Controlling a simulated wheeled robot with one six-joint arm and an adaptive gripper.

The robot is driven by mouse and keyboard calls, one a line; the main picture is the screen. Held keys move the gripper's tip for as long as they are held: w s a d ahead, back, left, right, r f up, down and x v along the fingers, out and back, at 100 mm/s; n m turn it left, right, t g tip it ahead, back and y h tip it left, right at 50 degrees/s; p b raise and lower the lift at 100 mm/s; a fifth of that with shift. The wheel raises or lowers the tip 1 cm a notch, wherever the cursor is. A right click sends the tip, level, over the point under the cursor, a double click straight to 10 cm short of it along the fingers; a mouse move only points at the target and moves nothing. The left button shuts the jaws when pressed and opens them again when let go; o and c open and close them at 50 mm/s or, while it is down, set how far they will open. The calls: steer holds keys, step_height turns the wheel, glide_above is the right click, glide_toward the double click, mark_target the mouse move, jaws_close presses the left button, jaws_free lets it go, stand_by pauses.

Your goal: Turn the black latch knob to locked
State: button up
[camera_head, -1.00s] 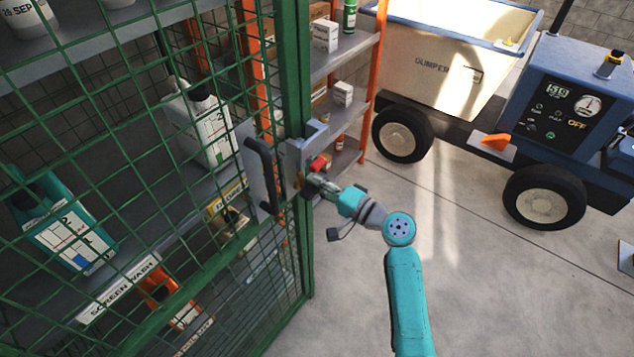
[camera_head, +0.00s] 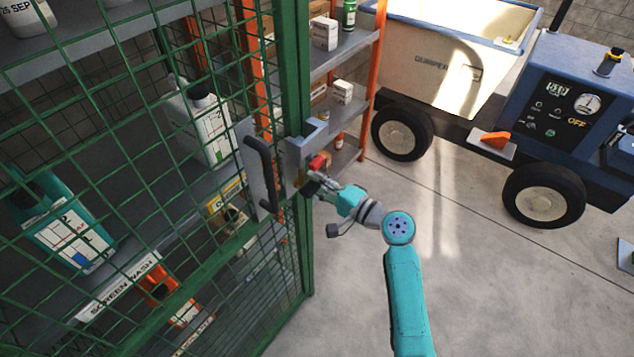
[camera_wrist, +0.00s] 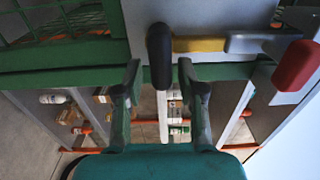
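The black latch knob (camera_wrist: 159,48) shows in the wrist view as an upright, elongated knob in front of a grey plate. A yellow bar (camera_wrist: 200,44) runs sideways from beside it. My gripper (camera_wrist: 159,72) is open, with one finger on each side of the knob's lower end. Gaps show between the knob and both fingers. In the head view my gripper (camera_head: 314,185) is at the latch on the edge of the green mesh door (camera_head: 291,80). The knob cannot be made out clearly there.
A red part (camera_wrist: 297,66) sits right of the latch in the wrist view. A black pull handle (camera_head: 262,172) is on the door, left of my gripper. Orange-framed shelves (camera_head: 345,55) stand behind. A blue dumper cart (camera_head: 572,110) stands right, with clear floor before it.

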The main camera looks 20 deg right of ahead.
steer(key=v, duration=1.2)
stand_by(0.6)
steer(key=s+a+f+g+h, duration=0.1)
steer(key=s+a+f+h, duration=0.1)
steer(key=s+f+h, duration=0.6)
steer(key=s+a+f+h, duration=0.1)
steer(key=s+a+f, duration=0.1)
steer(key=s+f, duration=0.75)
steer(key=s+r+n+h, duration=0.1)
steer(key=s+r+n, duration=0.4)
steer(key=s, duration=0.5)
steer(key=s+r+n+t, duration=0.1)
steer(key=s+r+n, duration=0.4)
steer(key=s+r, duration=0.4)
steer(key=s, duration=0.2)
steer(key=shift+s+r+n+h, duration=0.3)
steer(key=shift+r+n+h, duration=0.05)
steer(key=shift+n+h, duration=0.05)
